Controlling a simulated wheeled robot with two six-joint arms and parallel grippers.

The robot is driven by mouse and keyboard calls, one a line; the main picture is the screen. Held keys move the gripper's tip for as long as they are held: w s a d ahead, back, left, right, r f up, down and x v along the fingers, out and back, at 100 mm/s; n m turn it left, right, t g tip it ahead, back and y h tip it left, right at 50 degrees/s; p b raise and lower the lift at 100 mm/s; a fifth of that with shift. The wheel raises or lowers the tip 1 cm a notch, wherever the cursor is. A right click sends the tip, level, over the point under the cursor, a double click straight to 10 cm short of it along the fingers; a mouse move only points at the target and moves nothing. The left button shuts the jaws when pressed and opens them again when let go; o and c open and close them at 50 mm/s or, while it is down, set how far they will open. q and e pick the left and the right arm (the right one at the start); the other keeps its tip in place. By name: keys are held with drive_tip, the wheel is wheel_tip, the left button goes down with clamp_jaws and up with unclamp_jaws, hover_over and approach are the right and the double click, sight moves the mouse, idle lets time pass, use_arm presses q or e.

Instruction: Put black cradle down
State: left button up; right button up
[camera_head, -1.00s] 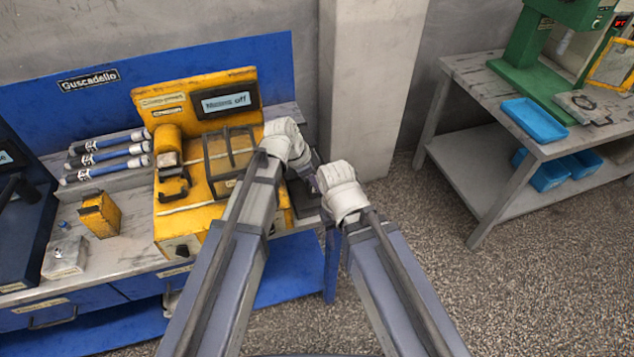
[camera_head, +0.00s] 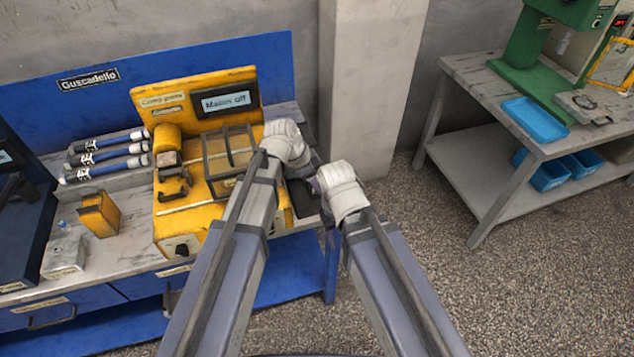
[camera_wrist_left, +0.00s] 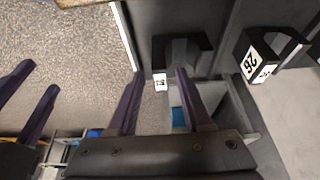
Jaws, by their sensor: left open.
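In the left wrist view a black cradle (camera_wrist_left: 182,50) with a small white number label stands on a dark surface, just beyond the fingertips of my left gripper (camera_wrist_left: 157,76). The gripper is open, its two purple fingers apart at either side of the label. I cannot tell whether they touch the cradle. A second black cradle (camera_wrist_left: 288,44), labelled 26, stands to the right, clear of the fingers. My right gripper (camera_wrist_left: 30,80) shows at the left edge of this view, fingers apart and nothing between them. In the head view the wrists hide both fingertips and the labelled cradle.
A yellow machine (camera_head: 192,218) with a "Mains off" panel and black brackets stands on the workbench. Blue-and-white cylinders (camera_head: 110,158), a small yellow block (camera_head: 99,214) and a grey box (camera_head: 64,257) lie left. A second table (camera_head: 478,75) with a blue tray stands right, across open floor.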

use_arm(q)
drive_tip(key=shift+r+p, duration=0.7)
drive_tip(key=shift+r, duration=0.1)
drive_tip(key=p+v, duration=1)
drive_tip(key=v, duration=0.1)
drive_tip(key=s+a+f+n+g+y, duration=0.1)
drive_tip(key=s+n+y, duration=0.4)
drive_tip(key=s+n, duration=0.5)
drive_tip(key=s+a, duration=0.1)
drive_tip(key=s, duration=0.4)
drive_tip(key=shift+n+g+y, duration=0.3)
drive_tip(key=shift+g+y, duration=0.1)
drive_tip(key=shift+s+f, duration=0.15)
